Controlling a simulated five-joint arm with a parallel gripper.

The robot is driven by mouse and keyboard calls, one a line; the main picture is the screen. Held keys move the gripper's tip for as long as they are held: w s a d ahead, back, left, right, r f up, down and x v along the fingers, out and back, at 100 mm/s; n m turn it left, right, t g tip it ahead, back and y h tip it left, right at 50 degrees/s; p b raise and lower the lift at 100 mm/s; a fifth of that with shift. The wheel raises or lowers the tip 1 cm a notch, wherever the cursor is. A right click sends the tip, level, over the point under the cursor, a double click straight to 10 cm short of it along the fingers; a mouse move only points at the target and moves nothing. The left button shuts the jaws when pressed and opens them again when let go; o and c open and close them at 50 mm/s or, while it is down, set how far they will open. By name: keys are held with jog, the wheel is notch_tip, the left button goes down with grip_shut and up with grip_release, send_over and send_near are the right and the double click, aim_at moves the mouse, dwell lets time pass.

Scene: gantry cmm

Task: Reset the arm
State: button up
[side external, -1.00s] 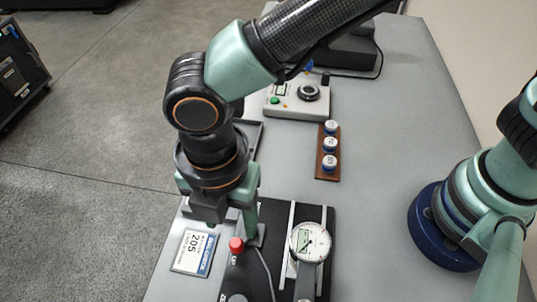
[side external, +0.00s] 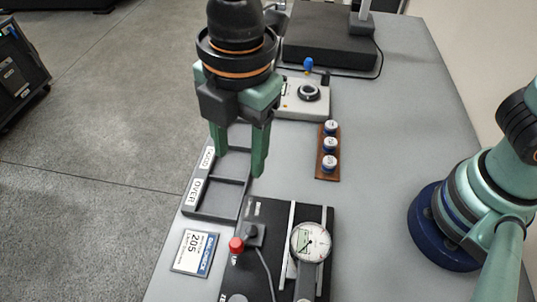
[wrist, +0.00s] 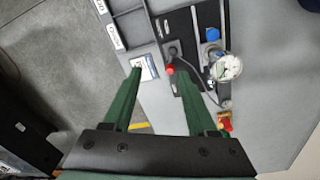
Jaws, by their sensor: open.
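My gripper (side external: 240,162) is open with nothing between its two green fingers. In the side view it hangs pointing down above the sorting tray (side external: 212,214), which has compartments labelled GOOD and OVER. The fingers and wrist hide part of the tray. In the wrist view the spread fingers (wrist: 159,76) reach toward the bench, with the tray at the upper left.
A black plate (side external: 262,212) carries a dial gauge (side external: 311,242) and a red button (side external: 236,244). A display card (side external: 195,252) lies left of it. A wooden rack (side external: 328,172) holds several blue-and-white round pieces. A control box (side external: 303,98) stands behind. The bench right of the rack is clear.

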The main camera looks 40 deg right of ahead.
jog(key=w+d+r+m+t, duration=0.1)
jog(key=w+d+r+m, duration=0.15)
jog(key=d+m, duration=0.5)
jog(key=w+d+r+m+t, duration=0.15)
jog(key=w+d+m, duration=0.25)
jog(key=d, duration=0.6)
jog(key=s+d+m+t, duration=0.2)
jog(key=d+m, duration=0.9)
jog(key=d, duration=0.3)
jog(key=shift+s+d+r+t+h, duration=0.2)
jog(key=shift+d+r+t+h, duration=0.05)
jog(key=shift+r+t+h, duration=0.1)
